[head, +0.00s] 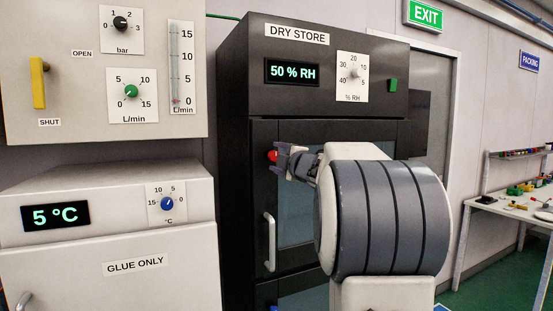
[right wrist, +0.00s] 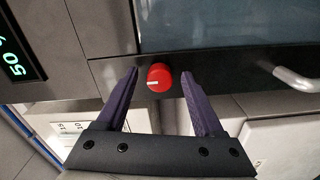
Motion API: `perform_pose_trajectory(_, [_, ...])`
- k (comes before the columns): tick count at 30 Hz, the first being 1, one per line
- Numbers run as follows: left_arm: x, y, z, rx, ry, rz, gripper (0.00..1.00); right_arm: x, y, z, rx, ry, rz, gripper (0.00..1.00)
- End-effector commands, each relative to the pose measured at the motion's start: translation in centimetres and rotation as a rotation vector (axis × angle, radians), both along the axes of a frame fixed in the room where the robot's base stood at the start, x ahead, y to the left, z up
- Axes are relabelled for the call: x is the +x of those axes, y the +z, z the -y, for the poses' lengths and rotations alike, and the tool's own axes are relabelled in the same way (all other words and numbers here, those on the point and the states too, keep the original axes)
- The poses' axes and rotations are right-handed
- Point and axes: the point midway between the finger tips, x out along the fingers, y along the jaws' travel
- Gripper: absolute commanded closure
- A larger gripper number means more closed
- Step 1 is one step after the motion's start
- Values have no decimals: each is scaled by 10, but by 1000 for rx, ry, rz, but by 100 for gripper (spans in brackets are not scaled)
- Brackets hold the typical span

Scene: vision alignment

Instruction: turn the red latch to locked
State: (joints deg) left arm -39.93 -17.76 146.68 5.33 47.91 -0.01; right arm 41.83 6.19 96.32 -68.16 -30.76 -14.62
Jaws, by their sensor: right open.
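The red latch (head: 272,155) is a small round knob on the black door frame of the dry store cabinet (head: 232,100). In the right wrist view the latch (right wrist: 160,77) has a short white mark that runs roughly sideways in the picture, on its left half. My right gripper (head: 284,157) is at the latch, with its fingers pointing at the door. In the right wrist view its fingers (right wrist: 159,74) are open, one on each side of the latch, with visible gaps. No locked or unlocked label shows. My left gripper is not in view.
The dry store's door handle (head: 269,241) is below the latch. A humidity display (head: 292,72) and dial (head: 352,75) are above. A white glue fridge (head: 190,238) and a gas panel (head: 60,75) stand left. A workbench (head: 510,208) is far right.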

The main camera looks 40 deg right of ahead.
Motion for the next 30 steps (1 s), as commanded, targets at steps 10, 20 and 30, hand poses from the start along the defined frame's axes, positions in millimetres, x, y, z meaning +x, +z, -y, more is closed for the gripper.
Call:
perform_pose_trajectory(10, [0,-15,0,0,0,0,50,-61,-1,-14,-3,-5,3,31])
perform_pose_trajectory(20, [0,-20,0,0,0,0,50,-97,-1,-23,-2,-1,-1,31])
perform_pose_trajectory(30, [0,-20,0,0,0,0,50,-98,0,-24,-1,0,0,31])
